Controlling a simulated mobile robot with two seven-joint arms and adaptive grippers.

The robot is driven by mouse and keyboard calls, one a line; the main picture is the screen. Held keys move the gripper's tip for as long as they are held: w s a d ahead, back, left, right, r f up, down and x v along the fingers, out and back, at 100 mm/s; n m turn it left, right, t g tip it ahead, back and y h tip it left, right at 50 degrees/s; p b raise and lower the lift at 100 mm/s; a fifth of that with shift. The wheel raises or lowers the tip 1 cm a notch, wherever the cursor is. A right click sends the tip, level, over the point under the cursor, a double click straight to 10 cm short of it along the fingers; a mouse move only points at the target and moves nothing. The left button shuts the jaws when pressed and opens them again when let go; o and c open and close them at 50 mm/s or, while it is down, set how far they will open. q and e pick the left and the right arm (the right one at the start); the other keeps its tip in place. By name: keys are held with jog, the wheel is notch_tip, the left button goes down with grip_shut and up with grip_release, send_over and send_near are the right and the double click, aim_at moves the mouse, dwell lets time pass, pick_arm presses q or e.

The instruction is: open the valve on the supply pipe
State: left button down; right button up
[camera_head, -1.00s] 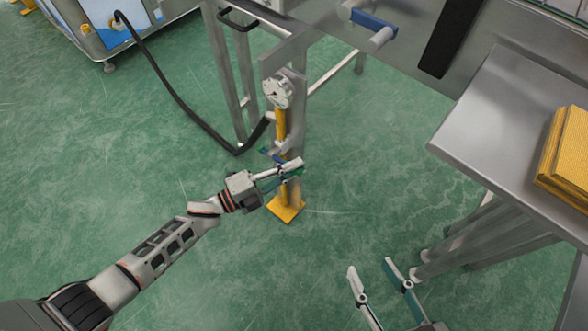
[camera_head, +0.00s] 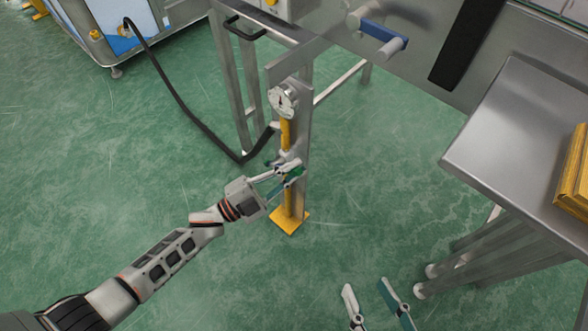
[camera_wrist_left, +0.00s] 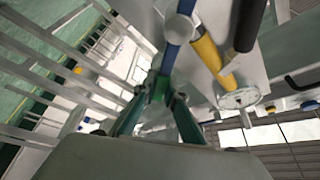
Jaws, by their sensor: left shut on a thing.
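The yellow supply pipe (camera_head: 286,133) runs down a grey metal post, with a round gauge (camera_head: 284,99) near its top. My left gripper (camera_head: 293,173) is at the valve, partway down the pipe, and hides most of it in the head view. In the left wrist view, its fingers (camera_wrist_left: 160,87) are shut on the blue valve handle (camera_wrist_left: 174,52). The yellow pipe (camera_wrist_left: 207,52) and the gauge (camera_wrist_left: 239,98) show to the right of the handle there. My right gripper (camera_head: 367,286) is open and empty at the bottom of the head view.
A grey metal table (camera_head: 510,130) with yellow stacked pieces (camera_head: 574,180) stands at the right. A black hose (camera_head: 185,110) runs from a machine at the back left towards the pipe. The yellow foot plate (camera_head: 290,221) stands on open green floor.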

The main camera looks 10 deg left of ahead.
pick_arm(q)
jog(key=shift+a, duration=0.1)
jog(key=c, duration=2.1)
grip_release()
jog(key=v, duration=1.2)
jog(key=shift+c, duration=0.2)
